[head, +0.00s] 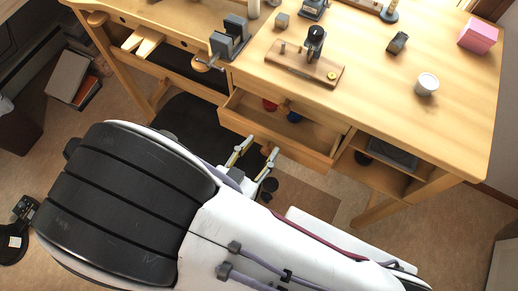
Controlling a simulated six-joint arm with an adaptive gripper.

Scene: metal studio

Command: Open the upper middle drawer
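The upper middle drawer (278,143) of the wooden workbench stands pulled out from under the tabletop. Its inside shows, with a red item (269,105) and a blue item (294,117) in it. My gripper (257,146) is just in front of the drawer's front panel, toward the left part of it. Its two fingers are spread apart with nothing visible between them. I cannot tell whether a finger touches the panel. A handle on the drawer front is not clearly visible.
The workbench top (370,98) bears a vise (229,40), a wooden board with a metal tool (304,64), a white cup (426,84) and a pink block (478,36). An open shelf (375,174) is right of the drawer.

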